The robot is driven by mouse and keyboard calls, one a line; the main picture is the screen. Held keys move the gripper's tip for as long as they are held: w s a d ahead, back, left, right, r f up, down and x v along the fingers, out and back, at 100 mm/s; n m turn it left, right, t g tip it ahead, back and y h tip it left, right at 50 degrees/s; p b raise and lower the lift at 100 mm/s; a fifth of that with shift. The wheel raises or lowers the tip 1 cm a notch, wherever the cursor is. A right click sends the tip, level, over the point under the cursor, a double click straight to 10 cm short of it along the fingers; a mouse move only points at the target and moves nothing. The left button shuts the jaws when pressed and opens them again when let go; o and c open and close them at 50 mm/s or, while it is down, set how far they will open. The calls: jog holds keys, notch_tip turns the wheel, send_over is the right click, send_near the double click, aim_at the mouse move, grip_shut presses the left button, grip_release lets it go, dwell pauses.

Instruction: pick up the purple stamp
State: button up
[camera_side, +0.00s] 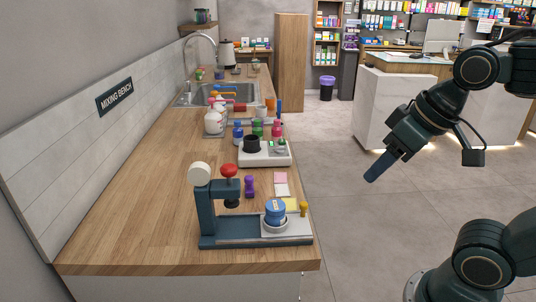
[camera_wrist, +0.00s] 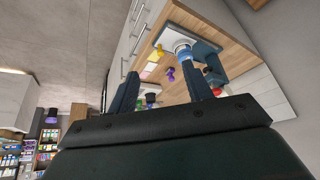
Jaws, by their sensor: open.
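The purple stamp (camera_side: 249,187) stands upright on the wooden counter, just behind and right of the dark press with the red knob. It also shows as a small purple shape in the wrist view (camera_wrist: 171,74), between my two fingers and beyond their tips. My gripper (camera_side: 372,177) is off to the right of the counter, over the open floor and well apart from the stamp. In the wrist view my gripper (camera_wrist: 161,82) shows two dark fingers spread apart with nothing between them.
The press (camera_side: 205,212) stands in front of the stamp, with a blue-topped jar (camera_side: 275,211) on its base. Sticky notes (camera_side: 281,183) and a yellow stamp (camera_side: 303,208) are to the right. A white tray (camera_side: 265,158) with a black cup is behind. Bare counter lies left.

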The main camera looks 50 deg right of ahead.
jog(key=w+r+m+g, duration=0.2)
jog(key=w+r+m, duration=0.2)
jog(key=w, duration=0.6)
jog(key=m+g, duration=0.3)
jog(key=m, duration=0.9)
send_over(249, 176)
notch_tip(249, 176, down, 10)
jog(key=shift+d+f, duration=0.1)
jog(key=shift+f, duration=4.3)
jog(key=shift+f, duration=2.6)
